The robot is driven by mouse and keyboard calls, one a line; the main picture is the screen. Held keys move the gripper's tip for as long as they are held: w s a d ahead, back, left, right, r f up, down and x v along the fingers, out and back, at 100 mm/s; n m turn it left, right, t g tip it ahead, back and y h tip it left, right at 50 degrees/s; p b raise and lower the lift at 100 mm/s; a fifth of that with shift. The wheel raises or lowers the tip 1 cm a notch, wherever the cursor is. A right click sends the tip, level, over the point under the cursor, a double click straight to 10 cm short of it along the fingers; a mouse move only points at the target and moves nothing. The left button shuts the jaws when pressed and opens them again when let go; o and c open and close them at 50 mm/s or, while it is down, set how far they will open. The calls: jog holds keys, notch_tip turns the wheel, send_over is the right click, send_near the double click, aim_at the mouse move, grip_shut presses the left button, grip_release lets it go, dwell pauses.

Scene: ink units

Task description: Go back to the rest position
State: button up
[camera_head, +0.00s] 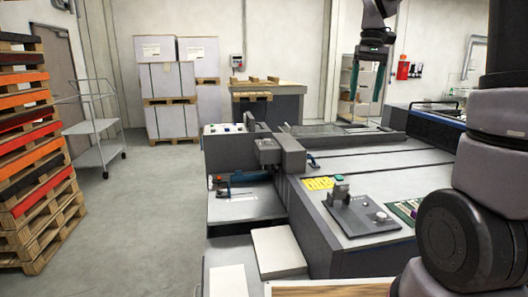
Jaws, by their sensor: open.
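My gripper (367,92) hangs from the raised arm at the top right of the head view, pointing down. Its two fingers are apart, with nothing seen between them. It appears in front of the back wall and the doorway, above the level of the machine (385,172). More of my arm fills the right edge of the picture. A dark plate with a block and a knob (362,215) lies on the machine top, below the gripper in the picture and apart from it.
Stacked orange, black and wooden pallets (38,150) stand at the left. A grey trolley (92,128) and white boxes on a pallet (168,100) stand behind. A red extinguisher (403,70) hangs on the back wall. The floor between pallets and machine is clear.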

jog(key=s+a+m+t, duration=0.1)
jog(key=s+m+t, duration=0.1)
jog(key=s, duration=0.8)
jog(key=s+a+m+t+y, duration=0.1)
jog(key=s+t, duration=0.4)
jog(key=s, duration=0.5)
jog(key=shift+a+r+m, duration=0.4)
jog(key=shift+a+r, duration=0.05)
jog(key=shift+a, duration=0.25)
jog(key=shift+d, duration=0.1)
